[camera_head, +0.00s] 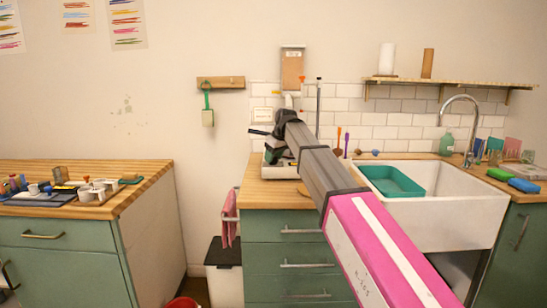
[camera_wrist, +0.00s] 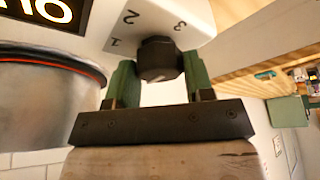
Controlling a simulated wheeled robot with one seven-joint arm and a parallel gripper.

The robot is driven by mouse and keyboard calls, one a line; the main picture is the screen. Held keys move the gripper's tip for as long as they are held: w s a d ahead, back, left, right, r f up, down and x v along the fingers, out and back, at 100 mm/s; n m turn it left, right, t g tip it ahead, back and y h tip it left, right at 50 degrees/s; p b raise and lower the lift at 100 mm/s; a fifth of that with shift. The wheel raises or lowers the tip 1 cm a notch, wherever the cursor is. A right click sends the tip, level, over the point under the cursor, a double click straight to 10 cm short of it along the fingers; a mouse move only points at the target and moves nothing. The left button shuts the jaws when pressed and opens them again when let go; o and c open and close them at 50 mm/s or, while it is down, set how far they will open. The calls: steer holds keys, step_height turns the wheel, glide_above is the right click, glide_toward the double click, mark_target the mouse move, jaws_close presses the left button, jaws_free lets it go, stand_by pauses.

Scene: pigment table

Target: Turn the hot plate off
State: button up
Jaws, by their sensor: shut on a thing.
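The hot plate (camera_wrist: 150,18) shows close up in the wrist view as a white body with the figures 1, 2 and 3 around a dark control knob (camera_wrist: 157,60). My gripper (camera_wrist: 158,72) has its two green fingers on either side of the knob and is shut on it. Which figure the knob points to is not clear. An orange-lit display (camera_wrist: 45,10) shows at the upper left, partly cut off. A metal pot (camera_wrist: 45,95) with a red-orange line near its rim is beside it. In the head view, my arm hides most of the hot plate (camera_head: 283,172).
In the head view, a white sink (camera_head: 440,215) with a teal tub (camera_head: 392,181) lies right of the hot plate on the wooden counter (camera_head: 262,197). Wooden-handled tools stand behind. A separate table (camera_head: 140,185) with pigment things is at the left, with a gap between.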

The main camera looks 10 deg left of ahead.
steer(key=o, duration=0.9)
steer(key=v, duration=1)
steer(key=shift+r, duration=0.35)
steer(key=shift+s+d, duration=0.15)
